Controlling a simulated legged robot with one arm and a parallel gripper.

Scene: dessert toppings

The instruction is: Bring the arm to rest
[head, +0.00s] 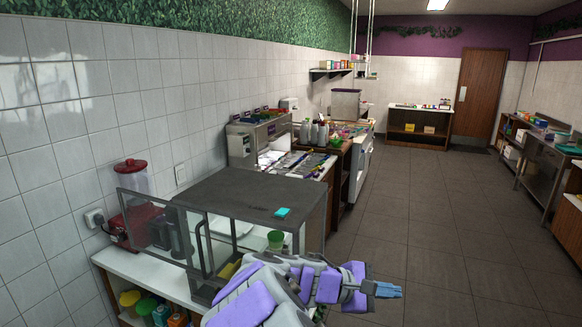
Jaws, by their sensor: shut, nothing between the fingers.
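My arm shows purple and grey at the bottom middle of the head view, stretched toward the right. My gripper (388,290) is at its end, with light blue fingers shut and nothing held. It is out over the floor, to the right of the dark-topped glass case (240,192). The arm passes in front of the case's lower right part and hides some of it.
The glass case stands on a white counter (150,274) with a small cyan item (282,212) on top. A red-lidded blender (132,180) is at left. Worktops with bottles run along the left wall. The tiled floor (440,220) is clear to the right.

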